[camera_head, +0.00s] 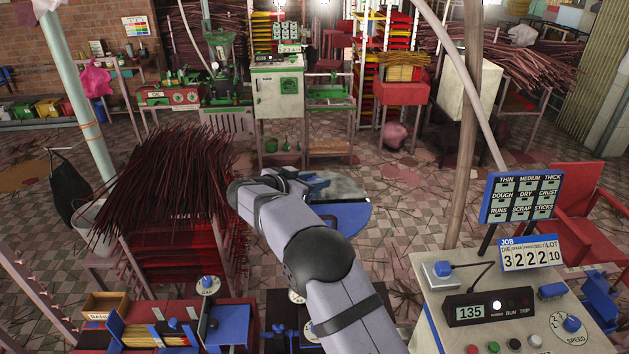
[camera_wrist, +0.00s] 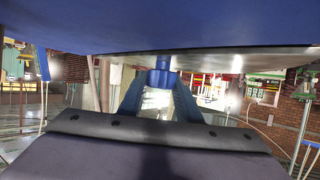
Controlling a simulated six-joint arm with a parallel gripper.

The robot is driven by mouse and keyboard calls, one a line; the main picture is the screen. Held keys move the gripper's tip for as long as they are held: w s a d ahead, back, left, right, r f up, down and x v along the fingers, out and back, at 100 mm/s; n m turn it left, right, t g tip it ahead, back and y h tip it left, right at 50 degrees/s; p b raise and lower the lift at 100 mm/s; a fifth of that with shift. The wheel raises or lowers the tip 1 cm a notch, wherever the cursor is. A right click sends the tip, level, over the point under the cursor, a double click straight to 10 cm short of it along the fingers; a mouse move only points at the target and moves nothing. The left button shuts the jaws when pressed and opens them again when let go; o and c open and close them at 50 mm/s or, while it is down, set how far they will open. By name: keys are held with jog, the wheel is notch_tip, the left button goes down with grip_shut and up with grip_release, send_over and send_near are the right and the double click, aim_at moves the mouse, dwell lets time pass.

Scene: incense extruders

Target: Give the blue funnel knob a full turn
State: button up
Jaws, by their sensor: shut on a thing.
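In the wrist view, a broad blue surface (camera_wrist: 160,22) with a pale grey face along its lower edge fills the top; I take it to be the funnel. A small blue knob (camera_wrist: 162,64) sticks down from it. My gripper (camera_wrist: 160,84) is shut on the blue funnel knob, with a finger on each side; the exact contact is small and hard to see. In the head view, the blue funnel (camera_head: 354,219) shows partly behind my arm, at the centre.
A red rack with a heap of dark incense sticks (camera_head: 165,185) stands left of my arm. A control bench (camera_head: 430,300) with a lit display, dials and signs stands at the right. A wooden pole (camera_head: 464,130) rises behind it. Tiled floor lies open beyond the funnel.

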jog(key=shift+r+m+g+h, duration=0.2)
jog(key=shift+m+g+h, duration=0.5)
jog(key=shift+m, duration=0.1)
jog(key=o, duration=1.1)
jog(key=shift+f, duration=0.1)
jog(key=shift+a, duration=0.1)
jog(key=shift+s+a+b, duration=0.2)
jog(key=shift+b, duration=0.1)
jog(key=b+v, duration=0.2)
jog(key=v, duration=0.3)
jog(key=shift+s+b, duration=0.1)
jog(key=shift+b, duration=0.3)
jog(key=shift+s+a+r, duration=0.4)
jog(key=shift+a+r, duration=0.05)
jog(key=shift+a, duration=0.05)
